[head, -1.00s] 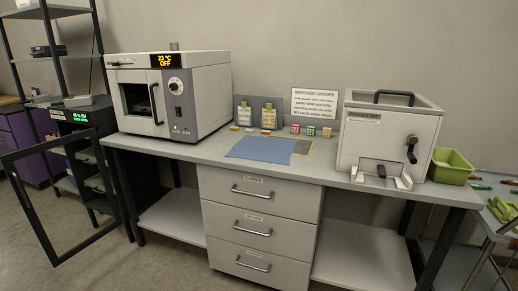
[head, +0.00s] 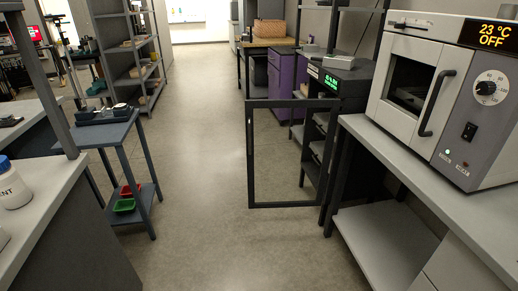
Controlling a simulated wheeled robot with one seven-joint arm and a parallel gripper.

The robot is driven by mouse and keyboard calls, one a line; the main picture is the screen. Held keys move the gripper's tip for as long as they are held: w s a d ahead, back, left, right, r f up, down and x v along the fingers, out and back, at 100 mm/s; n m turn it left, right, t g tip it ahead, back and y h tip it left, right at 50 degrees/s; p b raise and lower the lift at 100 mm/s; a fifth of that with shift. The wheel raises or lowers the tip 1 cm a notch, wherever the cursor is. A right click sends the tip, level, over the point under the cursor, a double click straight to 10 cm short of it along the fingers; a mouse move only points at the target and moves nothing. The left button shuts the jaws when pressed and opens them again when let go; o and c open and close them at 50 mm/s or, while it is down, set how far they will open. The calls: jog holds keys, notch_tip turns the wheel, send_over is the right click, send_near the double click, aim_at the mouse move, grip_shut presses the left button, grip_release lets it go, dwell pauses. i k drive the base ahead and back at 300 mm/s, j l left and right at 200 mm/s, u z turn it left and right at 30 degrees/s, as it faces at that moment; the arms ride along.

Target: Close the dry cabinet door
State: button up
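The dry cabinet (head: 342,75) is a black cabinet with a green lit display on top, right of the middle in the head view. Its door (head: 250,155) is a dark frame around a clear pane. The door stands wide open, swung out into the aisle, and the floor shows through the pane. Shelves (head: 314,150) show inside the cabinet, partly behind the door and frame. My gripper is not in view.
A workbench (head: 385,145) with a white oven (head: 440,90) stands at the right, close to the cabinet. A small blue-grey table (head: 105,130) stands on the left with red and green trays below. The floor aisle (head: 200,110) between is clear.

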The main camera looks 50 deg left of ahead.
aim_at(335, 105)
jog(key=i+u, duration=0.45)
jog(key=i+l+u, duration=0.1)
jog(key=i+u, duration=0.25)
jog(key=u, duration=0.15)
jog(key=i+l+u, duration=0.3)
jog(key=u, duration=0.15)
jog(key=i+l, duration=0.15)
jog(key=i, duration=0.45)
jog(key=i+l, duration=0.15)
jog(key=i, duration=0.5)
